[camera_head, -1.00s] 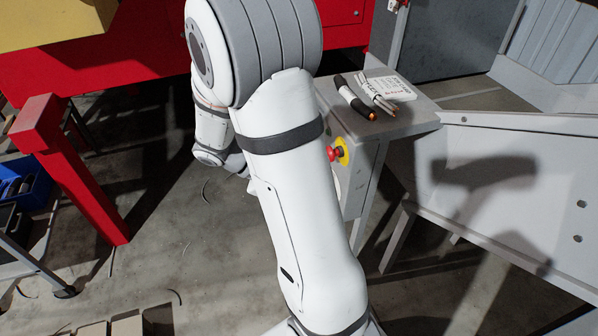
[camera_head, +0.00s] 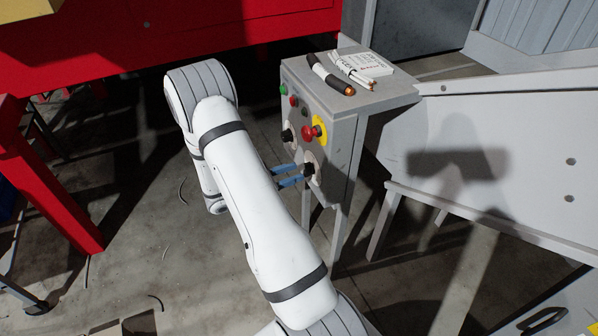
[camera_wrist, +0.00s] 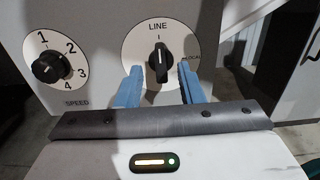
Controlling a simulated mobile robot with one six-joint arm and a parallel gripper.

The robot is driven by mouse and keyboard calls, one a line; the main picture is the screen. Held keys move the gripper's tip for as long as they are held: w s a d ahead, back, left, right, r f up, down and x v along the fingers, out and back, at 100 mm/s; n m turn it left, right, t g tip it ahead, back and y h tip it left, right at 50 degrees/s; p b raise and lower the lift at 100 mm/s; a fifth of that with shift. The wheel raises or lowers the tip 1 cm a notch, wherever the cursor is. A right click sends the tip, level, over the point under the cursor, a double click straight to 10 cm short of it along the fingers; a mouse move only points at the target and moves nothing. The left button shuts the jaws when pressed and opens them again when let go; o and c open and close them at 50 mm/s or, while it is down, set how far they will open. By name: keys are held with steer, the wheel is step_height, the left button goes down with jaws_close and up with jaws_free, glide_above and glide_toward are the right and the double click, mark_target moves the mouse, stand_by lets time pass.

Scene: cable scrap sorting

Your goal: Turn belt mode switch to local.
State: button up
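The belt mode switch (camera_wrist: 160,62) is a black knob on a round white plate in the wrist view. Its white mark points straight up, at "LINE". A partly legible label at the plate's right edge seems to read "LOCAL". My gripper (camera_wrist: 161,82) is open, its blue fingers left and right of the knob, apart from it, with nothing between the tips that I can see held. In the head view the blue fingers (camera_head: 288,175) reach the switch (camera_head: 308,169) low on the grey control box (camera_head: 340,130).
A numbered speed knob (camera_wrist: 47,67) sits left of the switch. A red emergency stop button (camera_head: 308,132) on yellow is above it. Cable pieces (camera_head: 330,75) and a label card (camera_head: 362,66) lie on the box top. A grey chute (camera_head: 500,150) stands right.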

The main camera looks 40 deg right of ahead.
mark_target(307, 170)
steer(key=shift+x, duration=1.5)
steer(key=shift+c, duration=0.3)
jaws_close()
